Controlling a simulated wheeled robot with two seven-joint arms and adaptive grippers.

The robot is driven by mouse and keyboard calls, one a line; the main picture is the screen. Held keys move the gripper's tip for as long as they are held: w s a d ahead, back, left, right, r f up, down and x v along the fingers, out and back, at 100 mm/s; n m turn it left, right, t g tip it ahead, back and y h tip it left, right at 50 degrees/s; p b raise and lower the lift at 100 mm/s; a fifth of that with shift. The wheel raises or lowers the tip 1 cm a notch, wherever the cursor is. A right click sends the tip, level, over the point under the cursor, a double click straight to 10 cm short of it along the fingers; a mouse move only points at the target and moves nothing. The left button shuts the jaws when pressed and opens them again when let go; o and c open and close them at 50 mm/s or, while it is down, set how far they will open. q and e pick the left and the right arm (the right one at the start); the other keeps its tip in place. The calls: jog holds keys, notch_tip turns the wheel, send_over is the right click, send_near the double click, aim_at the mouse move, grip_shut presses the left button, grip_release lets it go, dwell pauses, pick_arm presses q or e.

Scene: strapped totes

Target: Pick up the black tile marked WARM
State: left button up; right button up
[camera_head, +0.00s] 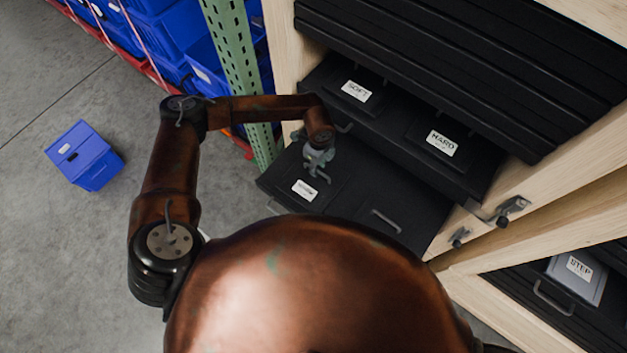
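A black tile (325,196) with a white label lies at the left end of the lower pulled-out black drawer (405,190). The label is too small and slanted for me to read, so I cannot confirm that it says WARM. My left gripper (317,177) hangs over the far part of this tile, just beyond its label. Its fingers look spread with nothing between them. I cannot tell whether they touch the tile. My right gripper is out of view.
The drawer above holds black tiles marked SOFT (368,82) and HARD (458,135). A grey tile marked STEP (577,280) sits at the lower right. A green post (236,60) stands left of the wooden rack. A blue tote (85,155) lies on the open floor.

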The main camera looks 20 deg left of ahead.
aim_at(313, 179)
pick_arm(q)
notch_tip(313, 179, down, 3)
jog(key=shift+a+f, duration=0.15)
jog(key=shift+c, duration=0.7)
grip_shut()
